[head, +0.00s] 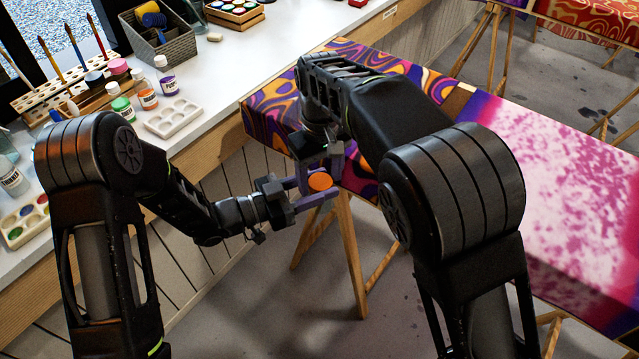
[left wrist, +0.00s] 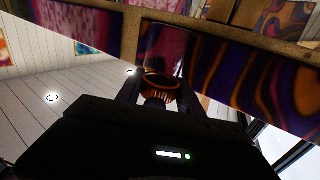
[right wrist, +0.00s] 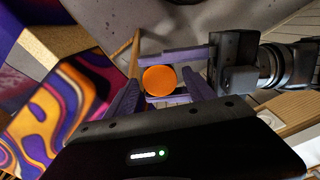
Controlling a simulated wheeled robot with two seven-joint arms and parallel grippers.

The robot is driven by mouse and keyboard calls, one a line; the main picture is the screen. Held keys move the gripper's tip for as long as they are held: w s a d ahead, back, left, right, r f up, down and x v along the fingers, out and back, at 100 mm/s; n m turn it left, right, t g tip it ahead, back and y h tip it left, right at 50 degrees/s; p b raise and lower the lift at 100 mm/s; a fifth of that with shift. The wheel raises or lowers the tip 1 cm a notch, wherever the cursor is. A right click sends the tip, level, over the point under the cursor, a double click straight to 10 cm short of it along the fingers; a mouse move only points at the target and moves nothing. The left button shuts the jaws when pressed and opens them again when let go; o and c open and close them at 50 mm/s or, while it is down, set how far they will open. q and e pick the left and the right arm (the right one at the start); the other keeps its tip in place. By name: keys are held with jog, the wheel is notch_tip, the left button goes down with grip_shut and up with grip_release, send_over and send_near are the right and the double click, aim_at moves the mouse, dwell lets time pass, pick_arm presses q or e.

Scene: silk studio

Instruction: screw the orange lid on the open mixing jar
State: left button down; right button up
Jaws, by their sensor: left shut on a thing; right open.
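The orange lid (head: 320,182) shows as a round disc at the left gripper's fingers. The right wrist view shows it from above (right wrist: 159,80), and the left wrist view shows its ribbed side (left wrist: 160,90). The mixing jar (left wrist: 162,55) is a faint clear shape against the lid in the left wrist view. My left gripper (head: 316,190) is shut on the jar, held in the air. My right gripper (right wrist: 162,98) is open, its purple fingers either side of the lid. The jar is mostly hidden; how tightly the lid sits cannot be told.
A table with patterned cloth (head: 270,110) stands close behind the grippers. The white counter (head: 225,65) on the left carries paint bottles (head: 146,95), a white palette (head: 173,117) and a grey basket (head: 160,42). Open floor lies below the grippers.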

jog(key=shift+c, duration=0.5)
grip_shut()
jog(key=shift+m, duration=0.9)
jog(key=shift+o, duration=0.9)
grip_release()
jog(key=shift+r, duration=2.25)
